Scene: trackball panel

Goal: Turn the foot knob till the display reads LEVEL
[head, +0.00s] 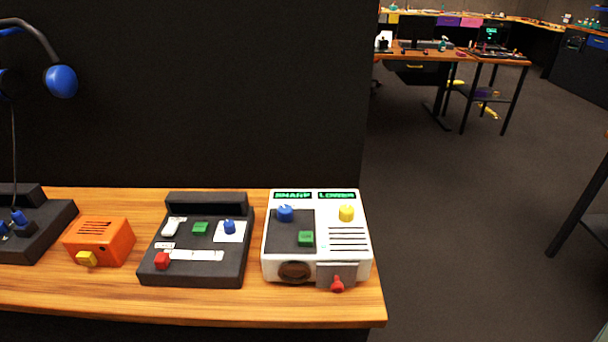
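A white panel box (366,262) stands at the right end of the wooden table. Its top edge has two small green-lit displays. The left display (293,195) seems to read SHARP and the right display (337,195) seems to read LOWER. A blue knob (285,213), a green button (306,239) and a yellow knob (347,213) sit on its face. A dark brown ball (295,272) is set in its front, beside a red knob (337,284) on a grey plate. No label shows which knob is the foot knob. My gripper is not in view.
The wooden table (200,303) also holds a dark console (188,272), an orange box (108,236) and a dark unit (38,243) at far left. A blue-ended lamp (62,82) hangs above left. A dark partition (220,90) stands behind. Floor at right is open.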

